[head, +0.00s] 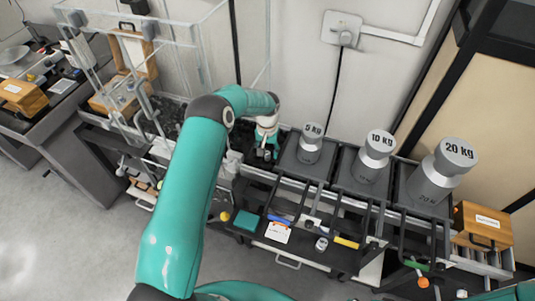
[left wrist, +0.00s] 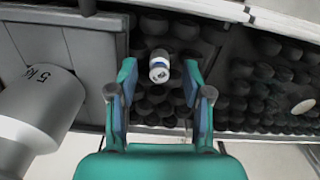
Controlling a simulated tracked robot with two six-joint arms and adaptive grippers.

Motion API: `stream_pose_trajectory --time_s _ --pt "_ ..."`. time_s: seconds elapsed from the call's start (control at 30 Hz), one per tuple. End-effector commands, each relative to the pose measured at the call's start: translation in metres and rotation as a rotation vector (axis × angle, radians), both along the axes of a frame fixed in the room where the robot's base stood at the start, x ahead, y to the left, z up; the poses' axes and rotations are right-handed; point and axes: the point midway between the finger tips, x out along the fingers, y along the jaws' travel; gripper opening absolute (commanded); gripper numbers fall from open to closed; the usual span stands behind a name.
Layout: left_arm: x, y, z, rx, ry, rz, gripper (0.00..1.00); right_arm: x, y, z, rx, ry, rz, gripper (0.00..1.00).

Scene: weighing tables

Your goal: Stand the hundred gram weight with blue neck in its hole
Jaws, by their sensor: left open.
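A small silvery weight with a blue band at its neck (left wrist: 159,66) shows in the left wrist view, its marked top toward the camera. My left gripper (left wrist: 159,76) is open, with one finger on each side of the weight and no clear contact. In the head view the left gripper (head: 265,153) points down beside the 5 kg weight, and the small weight cannot be made out. My right gripper is not in view.
A large 5 kg weight (head: 310,146) stands close to the right of my left gripper. A 10 kg weight (head: 374,158) and a 20 kg weight (head: 441,172) stand farther right. A clear-walled frame (head: 150,60) rises at the left. A wooden box (head: 483,226) is at far right.

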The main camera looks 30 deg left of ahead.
Motion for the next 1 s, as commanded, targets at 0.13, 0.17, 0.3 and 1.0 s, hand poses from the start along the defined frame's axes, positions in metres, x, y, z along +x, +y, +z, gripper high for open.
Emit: stream_pose_trajectory --time_s 0.13,0.17,0.3,1.0 --pt "0.0003 -0.0001 -0.0036 0.0 -0.001 0.0 0.5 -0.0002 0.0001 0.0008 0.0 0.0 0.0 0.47" --pt "0.0003 -0.0001 -0.0035 0.0 -0.001 0.0 0.5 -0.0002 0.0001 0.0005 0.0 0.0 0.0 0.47" --pt "0.0003 -0.0002 -0.0034 0.0 -0.001 0.0 0.41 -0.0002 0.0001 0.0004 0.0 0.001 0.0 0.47" --pt "0.0005 -0.0002 -0.0003 0.0 -0.001 -0.001 0.0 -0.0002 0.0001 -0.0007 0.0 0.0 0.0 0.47"
